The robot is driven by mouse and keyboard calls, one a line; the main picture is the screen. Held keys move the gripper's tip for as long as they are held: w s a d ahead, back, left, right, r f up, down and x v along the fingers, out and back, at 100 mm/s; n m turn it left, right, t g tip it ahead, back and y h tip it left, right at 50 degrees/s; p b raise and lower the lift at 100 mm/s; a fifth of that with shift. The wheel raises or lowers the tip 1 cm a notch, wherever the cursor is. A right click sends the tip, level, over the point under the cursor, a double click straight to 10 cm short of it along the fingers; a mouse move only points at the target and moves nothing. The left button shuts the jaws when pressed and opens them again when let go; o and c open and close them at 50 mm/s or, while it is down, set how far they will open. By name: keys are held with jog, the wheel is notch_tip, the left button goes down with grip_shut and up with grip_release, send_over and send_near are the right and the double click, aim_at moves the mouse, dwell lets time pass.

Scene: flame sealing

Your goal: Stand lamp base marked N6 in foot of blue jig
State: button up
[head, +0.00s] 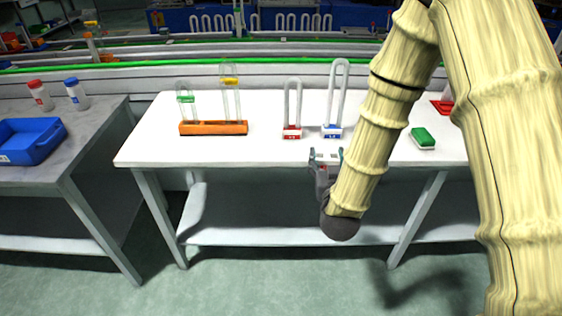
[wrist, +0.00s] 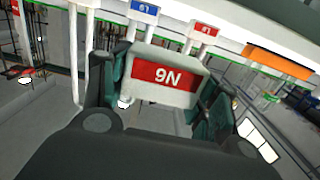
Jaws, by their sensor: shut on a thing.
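The lamp base marked N6 (wrist: 166,77) is a pale block with a red label, which reads upside down in the wrist view. My gripper (wrist: 162,88) is shut on it, with a green-padded finger at each side. In the head view my gripper (head: 325,156) is at the white table's front edge, just below a blue-marked foot (head: 332,132) with a tall pale arch on it. This foot also shows at the top of the wrist view (wrist: 143,8), apart from the lamp base. I cannot tell whether the foot is empty.
A red-marked foot (head: 292,132) with a shorter arch stands left of the blue one. An orange rack (head: 214,128) with clear tubes is further left. A green-and-white block (head: 422,138) lies to the right. A blue bin (head: 30,141) is on the grey side table.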

jog(key=shift+w+a+r, duration=0.3)
jog(key=shift+a+r, duration=0.05)
jog(key=shift+a, duration=0.05)
jog(key=p, duration=0.2)
send_over(280, 156)
jog(key=shift+f, duration=2.45)
jog(key=shift+f, duration=0.2)
jog(key=o, duration=1.1)
jog(key=shift+r, duration=0.2)
jog(key=s, duration=0.8)
jog(key=s+b, duration=0.1)
jog(key=s, duration=0.3)
jog(key=shift+r, duration=0.3)
